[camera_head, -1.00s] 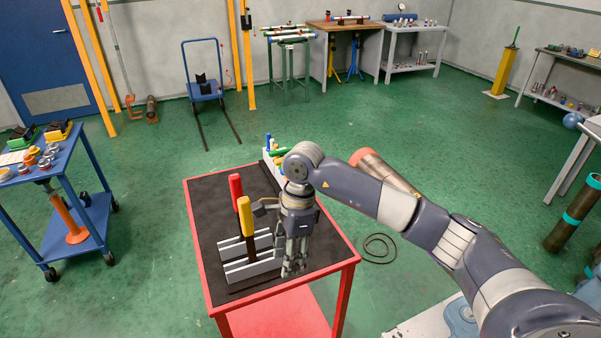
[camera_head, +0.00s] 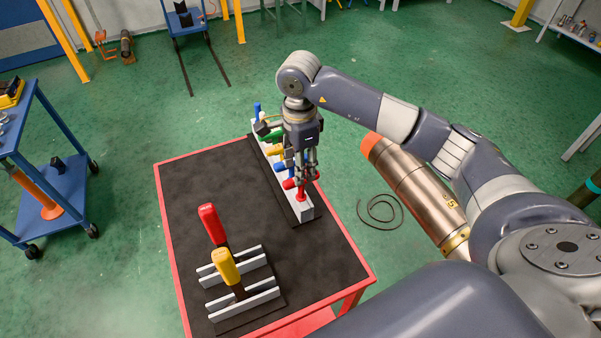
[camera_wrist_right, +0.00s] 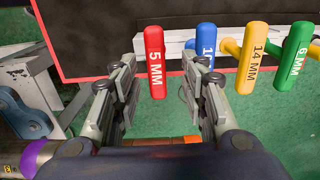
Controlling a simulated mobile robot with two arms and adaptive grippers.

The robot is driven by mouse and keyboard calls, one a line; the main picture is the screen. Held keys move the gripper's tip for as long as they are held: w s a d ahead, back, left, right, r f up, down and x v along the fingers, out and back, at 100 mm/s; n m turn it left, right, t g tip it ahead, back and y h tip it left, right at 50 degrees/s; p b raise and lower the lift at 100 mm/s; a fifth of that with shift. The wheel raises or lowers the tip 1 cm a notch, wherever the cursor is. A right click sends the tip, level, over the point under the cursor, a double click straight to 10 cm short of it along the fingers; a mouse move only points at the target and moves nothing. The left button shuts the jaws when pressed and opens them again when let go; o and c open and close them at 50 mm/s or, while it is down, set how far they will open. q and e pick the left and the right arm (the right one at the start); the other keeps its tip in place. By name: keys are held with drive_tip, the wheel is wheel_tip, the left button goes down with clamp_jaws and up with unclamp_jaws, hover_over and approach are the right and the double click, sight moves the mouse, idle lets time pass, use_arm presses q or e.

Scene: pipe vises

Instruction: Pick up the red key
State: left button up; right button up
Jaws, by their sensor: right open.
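The red key (camera_head: 289,184) is a T-handle at the near end of a pale rack (camera_head: 306,212) on the table's right side. In the right wrist view the red key (camera_wrist_right: 154,62) is marked 5 MM. My right gripper (camera_head: 305,174) points down over it, open. In the wrist view the handle appears between the two fingers of the right gripper (camera_wrist_right: 159,75), with a gap on each side. In the head view the fingers partly hide the key. My left gripper is not in view.
Blue (camera_wrist_right: 203,55), yellow (camera_wrist_right: 253,55) and green (camera_wrist_right: 296,60) keys stand in a row beside the red one. The table's dark middle (camera_head: 240,215) is clear.

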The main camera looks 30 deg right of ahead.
sight(301, 196)
drive_tip(key=f, duration=0.3)
drive_tip(key=shift+s+f+p, duration=0.2)
drive_tip(key=shift+s+p, duration=0.1)
drive_tip(key=shift+p, duration=0.1)
drive_tip(key=shift+f, duration=0.25)
wheel_tip(301, 196, down, 4)
drive_tip(key=p, duration=0.2)
drive_tip(key=shift+d+f+p, duration=0.1)
drive_tip(key=shift+p, duration=0.25)
drive_tip(key=shift+f, duration=0.55)
drive_tip(key=c, duration=0.9)
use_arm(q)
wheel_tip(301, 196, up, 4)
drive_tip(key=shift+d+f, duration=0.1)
use_arm(e)
clamp_jaws()
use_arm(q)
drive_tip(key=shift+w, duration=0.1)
